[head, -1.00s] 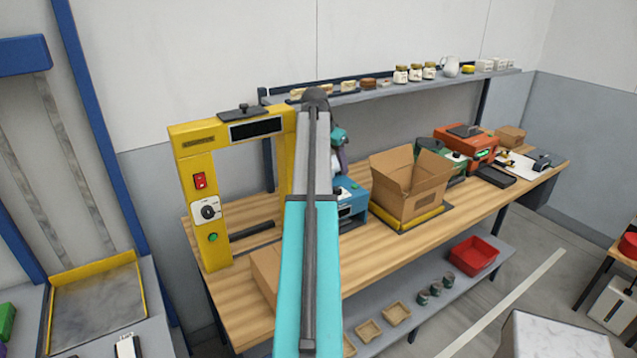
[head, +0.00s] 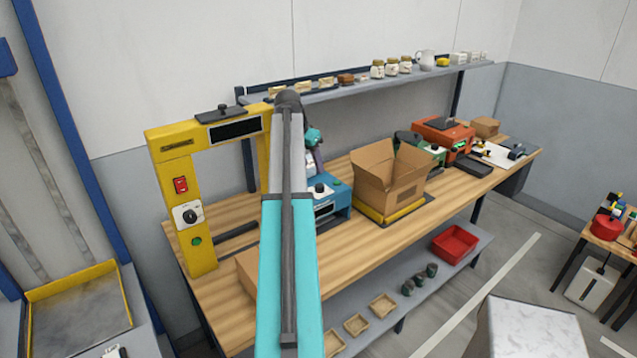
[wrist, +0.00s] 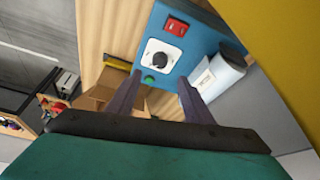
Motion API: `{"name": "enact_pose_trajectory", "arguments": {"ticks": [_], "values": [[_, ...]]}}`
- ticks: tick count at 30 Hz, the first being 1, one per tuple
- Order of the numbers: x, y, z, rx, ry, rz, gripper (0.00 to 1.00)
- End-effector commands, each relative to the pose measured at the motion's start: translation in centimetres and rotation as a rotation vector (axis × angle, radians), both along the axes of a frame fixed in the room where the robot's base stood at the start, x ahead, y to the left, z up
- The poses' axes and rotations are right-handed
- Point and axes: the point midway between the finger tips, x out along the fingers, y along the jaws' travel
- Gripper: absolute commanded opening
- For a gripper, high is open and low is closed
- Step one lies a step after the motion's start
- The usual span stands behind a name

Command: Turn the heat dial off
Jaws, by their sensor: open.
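In the wrist view, a black dial (wrist: 160,59) on a white plate sits on a blue machine (wrist: 197,42). A red switch (wrist: 176,26) and a green button (wrist: 148,79) flank it. My gripper (wrist: 160,77) is open and empty, its two fingers pointing towards this panel; the dial shows between and beyond the tips. I cannot tell the exact gap. In the head view the blue machine (head: 335,203) is partly hidden by my arm. Another black dial (head: 189,216) is on the yellow machine's post (head: 200,252). No dial label is readable.
The yellow frame (head: 172,146) stands left of my arm; yellow also fills the wrist view's top right corner. An open cardboard box (head: 388,182) stands right of the blue machine. A shelf (head: 350,90) with jars runs behind. The wooden bench (head: 345,246) has bare front space.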

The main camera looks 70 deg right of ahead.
Motion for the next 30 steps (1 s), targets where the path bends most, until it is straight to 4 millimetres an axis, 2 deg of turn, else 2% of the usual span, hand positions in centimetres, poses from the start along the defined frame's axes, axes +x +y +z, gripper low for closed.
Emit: {"name": "enact_pose_trajectory", "arguments": {"ticks": [30], "values": [[-1.2,-3.5,-8.7,0.001,0.000,-0.002,0.47]]}}
